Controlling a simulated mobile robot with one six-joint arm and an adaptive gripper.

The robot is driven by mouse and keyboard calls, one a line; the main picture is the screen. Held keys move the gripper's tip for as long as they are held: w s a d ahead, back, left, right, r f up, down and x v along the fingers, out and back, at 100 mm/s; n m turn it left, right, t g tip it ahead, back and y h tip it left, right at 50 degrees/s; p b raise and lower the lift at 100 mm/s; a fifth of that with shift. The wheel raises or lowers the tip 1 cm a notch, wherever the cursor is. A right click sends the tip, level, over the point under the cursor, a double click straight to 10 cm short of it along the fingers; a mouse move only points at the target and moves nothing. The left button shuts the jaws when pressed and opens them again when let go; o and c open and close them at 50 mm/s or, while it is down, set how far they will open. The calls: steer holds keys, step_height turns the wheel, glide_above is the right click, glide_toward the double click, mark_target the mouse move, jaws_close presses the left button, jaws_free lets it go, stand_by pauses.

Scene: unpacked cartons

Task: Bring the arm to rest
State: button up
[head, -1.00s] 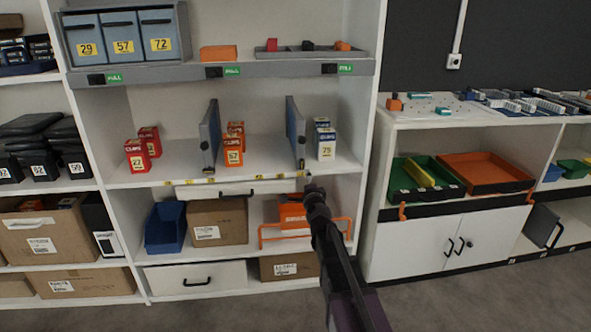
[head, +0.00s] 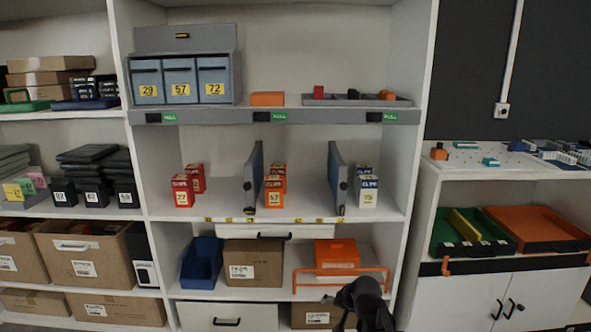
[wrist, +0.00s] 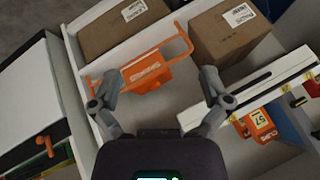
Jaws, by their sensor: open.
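My gripper (wrist: 158,95) shows in the wrist view with its two fingers spread apart and nothing between them. Beyond the fingers is an orange box behind an orange rail (wrist: 150,70) on a lower shelf. In the head view my arm (head: 362,298) rises from the bottom edge, in front of the lower shelves and just below the orange rail (head: 345,283). The fingertips cannot be made out in the head view. Whether the arm touches the rail cannot be told from there.
The shelf unit holds red boxes (head: 182,190), orange boxes (head: 275,190) and blue-and-white boxes (head: 367,190) between grey dividers (head: 253,178). Below are a blue bin (head: 202,262), a cardboard box (head: 254,262) and a white drawer (head: 228,318). A white cabinet (head: 455,305) stands at right.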

steer(key=s+d+f+n+g+h, duration=0.1)
steer(key=s+d+n+g+h, duration=0.15)
steer(key=s, duration=0.45)
steer(key=s+d+f+n+g+h, duration=0.1)
steer(key=s+d+f+g, duration=0.2)
steer(key=s, duration=0.5)
step_height(320, 180, up, 37)
steer(key=p, duration=3.6)
steer(key=shift+w+a+f+g, duration=0.15)
steer(key=shift+w+g, duration=0.05)
steer(key=shift+g, duration=0.15)
